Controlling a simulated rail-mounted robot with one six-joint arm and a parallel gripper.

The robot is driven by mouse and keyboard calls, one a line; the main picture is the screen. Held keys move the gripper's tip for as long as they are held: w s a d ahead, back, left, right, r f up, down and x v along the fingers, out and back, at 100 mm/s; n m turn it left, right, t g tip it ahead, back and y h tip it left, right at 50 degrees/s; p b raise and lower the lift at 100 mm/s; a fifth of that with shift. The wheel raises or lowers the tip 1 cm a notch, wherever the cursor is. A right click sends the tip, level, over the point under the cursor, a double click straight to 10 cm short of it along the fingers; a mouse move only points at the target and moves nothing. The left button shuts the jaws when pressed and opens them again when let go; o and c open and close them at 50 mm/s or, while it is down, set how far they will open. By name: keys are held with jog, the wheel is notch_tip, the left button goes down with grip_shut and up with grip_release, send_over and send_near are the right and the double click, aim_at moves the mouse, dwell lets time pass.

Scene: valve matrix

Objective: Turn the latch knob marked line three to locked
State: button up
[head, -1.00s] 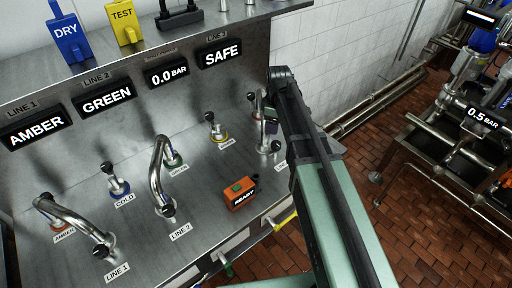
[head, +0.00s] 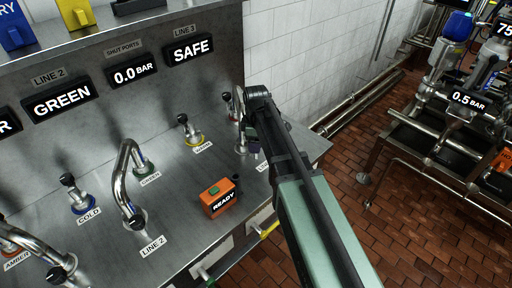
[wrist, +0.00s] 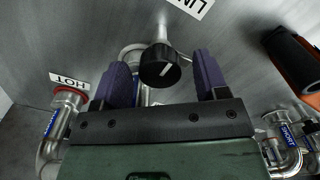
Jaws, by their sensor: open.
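In the wrist view a round black knob (wrist: 161,72) with a white pointer line stands on a metal pipe fitting. A partly cut-off white label (wrist: 188,6) starting "LIN" lies beyond it; its number is out of frame. My gripper (wrist: 160,62) is open, its two purple fingers on either side of the knob with gaps showing. In the head view my gripper (head: 252,142) is at the right end of the steel bench, over a label mostly hidden by my arm. The knob there is largely hidden. The LINE 3 plate (head: 185,32) sits above a SAFE display (head: 190,50).
An orange READY box (head: 219,198) stands left of my gripper. The HOT valve (wrist: 68,93) is close to my left finger in the wrist view.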

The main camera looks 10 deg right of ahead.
jog(key=shift+r, duration=0.15)
jog(key=shift+c, duration=0.5)
jog(key=c, duration=0.8)
